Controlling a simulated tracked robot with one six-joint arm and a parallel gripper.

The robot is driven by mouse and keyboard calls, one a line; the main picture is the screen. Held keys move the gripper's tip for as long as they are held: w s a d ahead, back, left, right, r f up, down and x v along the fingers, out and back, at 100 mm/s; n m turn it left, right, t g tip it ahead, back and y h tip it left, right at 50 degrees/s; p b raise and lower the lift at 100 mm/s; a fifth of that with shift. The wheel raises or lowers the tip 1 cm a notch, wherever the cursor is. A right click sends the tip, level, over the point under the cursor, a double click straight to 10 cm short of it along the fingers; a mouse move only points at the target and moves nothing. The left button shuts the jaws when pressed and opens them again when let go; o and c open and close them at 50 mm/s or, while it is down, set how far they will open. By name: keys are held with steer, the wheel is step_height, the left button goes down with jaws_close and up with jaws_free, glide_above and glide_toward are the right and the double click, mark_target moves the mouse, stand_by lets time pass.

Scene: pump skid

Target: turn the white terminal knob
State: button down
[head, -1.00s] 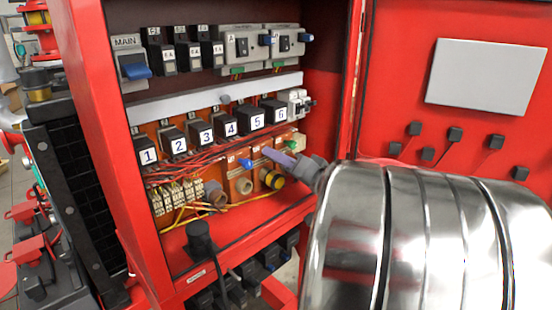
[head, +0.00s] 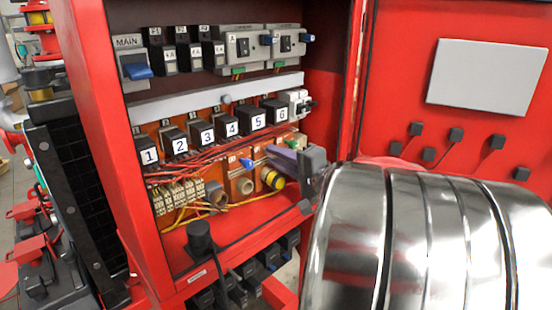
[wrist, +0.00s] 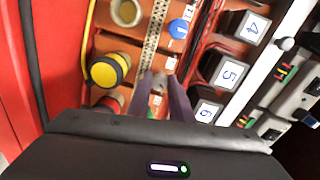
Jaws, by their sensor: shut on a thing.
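The white terminal knob (wrist: 159,83) shows in the wrist view as a small pale piece between my two purple fingertips. My gripper (wrist: 160,88) is shut on it, with one finger on each side. In the head view my gripper (head: 272,152) reaches into the red cabinet from the right, and its fingers hide the knob. A blue knob (wrist: 179,28) on the same orange panel is apart from the fingers; it also shows in the head view (head: 246,163).
Numbered black blocks (head: 255,118) stand just above my fingers. A yellow-and-black round fitting (wrist: 108,71) is close to the gripper; a beige socket (wrist: 126,12) lies farther off. Red wires (head: 190,165) run along the panel. The open cabinet door (head: 400,90) is at right.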

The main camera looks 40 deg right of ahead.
steer(key=m, duration=0.5)
steer(key=shift+d+f, duration=0.15)
steer(key=shift+f, duration=0.05)
steer(key=m, duration=0.5)
steer(key=shift+f, duration=0.1)
steer(key=shift+m+y, duration=0.3)
steer(key=c, duration=1.9)
jaws_free()
steer(key=o, duration=0.3)
steer(key=shift+r, duration=0.2)
steer(key=shift+s+d+r, duration=0.1)
steer(key=shift+s+r, duration=0.05)
steer(key=shift+s, duration=3.3)
steer(key=shift+s+d+r, duration=0.1)
steer(key=shift+s, duration=3.35)
